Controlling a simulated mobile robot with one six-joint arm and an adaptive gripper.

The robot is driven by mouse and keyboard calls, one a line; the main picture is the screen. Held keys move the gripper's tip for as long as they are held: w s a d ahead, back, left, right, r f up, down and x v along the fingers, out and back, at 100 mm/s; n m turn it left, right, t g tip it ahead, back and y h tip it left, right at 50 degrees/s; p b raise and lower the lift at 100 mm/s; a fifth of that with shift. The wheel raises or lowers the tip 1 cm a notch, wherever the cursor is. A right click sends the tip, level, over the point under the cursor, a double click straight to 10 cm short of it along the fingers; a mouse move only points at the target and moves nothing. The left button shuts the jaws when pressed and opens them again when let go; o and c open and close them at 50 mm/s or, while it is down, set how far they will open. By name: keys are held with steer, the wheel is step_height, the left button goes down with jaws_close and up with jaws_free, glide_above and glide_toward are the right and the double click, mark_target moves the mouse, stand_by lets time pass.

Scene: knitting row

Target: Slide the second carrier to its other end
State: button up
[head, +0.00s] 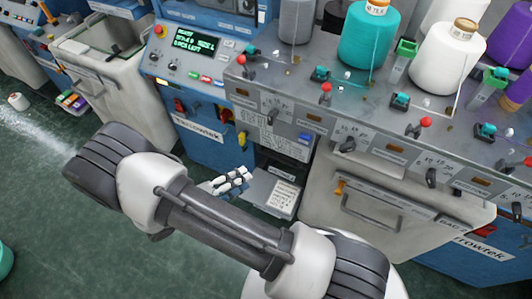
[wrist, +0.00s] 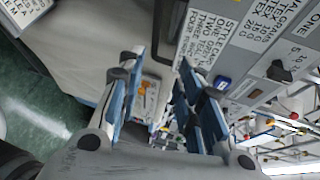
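Several small teal blocks, which look like the carriers, sit along the grey metal top of the machine. One is at the left end (head: 253,50), one further right (head: 320,73), one beyond it (head: 400,100) and one at the right (head: 485,131). Red-topped levers stand near them, one of them (head: 325,88) close to the second block. I cannot read which block is numbered second. My gripper (head: 231,181) is low in front of the machine, below and apart from the blocks. In the wrist view its blue-padded fingers (wrist: 168,75) are spread with nothing between them.
Yarn cones, one teal (head: 368,35) and one white (head: 445,62), stand above the machine top. Dark knobs (head: 347,145) stick out of the front.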

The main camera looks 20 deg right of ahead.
steer(key=f+n+t, duration=0.1)
steer(key=f+n, duration=0.1)
steer(key=b, duration=0.3)
glide_toward(279, 157)
steer(key=x, duration=1)
steer(key=shift+f, duration=0.4)
steer(key=shift+c, duration=0.5)
jaws_close()
